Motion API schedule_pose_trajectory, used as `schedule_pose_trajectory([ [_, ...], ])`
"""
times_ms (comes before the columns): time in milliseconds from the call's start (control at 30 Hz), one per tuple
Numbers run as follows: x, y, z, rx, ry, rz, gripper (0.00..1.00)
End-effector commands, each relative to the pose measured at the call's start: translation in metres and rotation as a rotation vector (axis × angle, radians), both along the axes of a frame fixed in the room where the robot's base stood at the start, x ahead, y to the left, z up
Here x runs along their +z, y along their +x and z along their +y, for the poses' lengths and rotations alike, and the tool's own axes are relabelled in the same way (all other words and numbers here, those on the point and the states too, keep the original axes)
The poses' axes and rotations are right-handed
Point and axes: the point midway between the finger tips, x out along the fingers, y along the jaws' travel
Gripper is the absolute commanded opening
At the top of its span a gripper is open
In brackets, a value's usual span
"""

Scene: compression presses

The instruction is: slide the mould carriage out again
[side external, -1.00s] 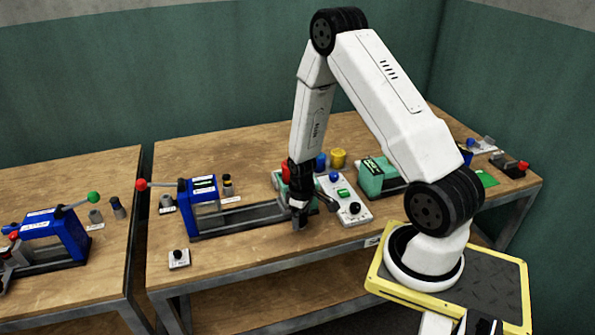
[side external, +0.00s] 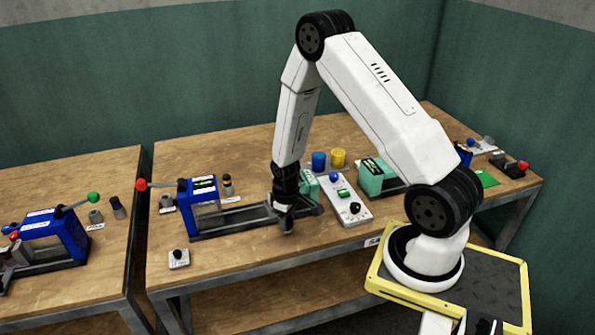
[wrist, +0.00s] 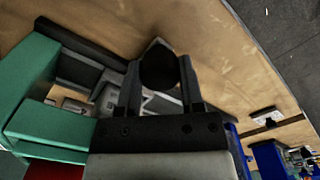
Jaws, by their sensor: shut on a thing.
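My gripper (side external: 284,221) is low over the middle table, at the front side of a long dark rail (side external: 244,216). This rail runs right from a blue press (side external: 201,205). In the wrist view my gripper (wrist: 158,82) is shut on a dark rounded knob (wrist: 158,66). The knob looks like the mould carriage's handle, but the carriage body cannot be made out behind the fingers. A green housing (wrist: 28,85) stands to the left in the wrist view. Part of it shows behind my gripper in the side view (side external: 310,184).
A white control panel (side external: 346,201) stands right of my gripper. A small knob box (side external: 179,258) sits at the front left. Blue (side external: 319,161) and yellow (side external: 338,158) cylinders stand behind.

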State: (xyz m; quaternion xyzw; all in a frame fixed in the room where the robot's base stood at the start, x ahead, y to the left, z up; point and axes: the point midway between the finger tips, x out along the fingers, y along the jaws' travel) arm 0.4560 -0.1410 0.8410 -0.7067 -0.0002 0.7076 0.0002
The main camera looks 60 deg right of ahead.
Motion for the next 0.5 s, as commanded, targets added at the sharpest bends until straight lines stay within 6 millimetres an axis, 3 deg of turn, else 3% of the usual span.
schedule_pose_trajectory([
  [300,0.0,0.042,0.04,0.006,-0.001,-0.004,0.0],
  [500,0.0,0.056,0.055,0.002,-0.001,-0.004,0.0],
])
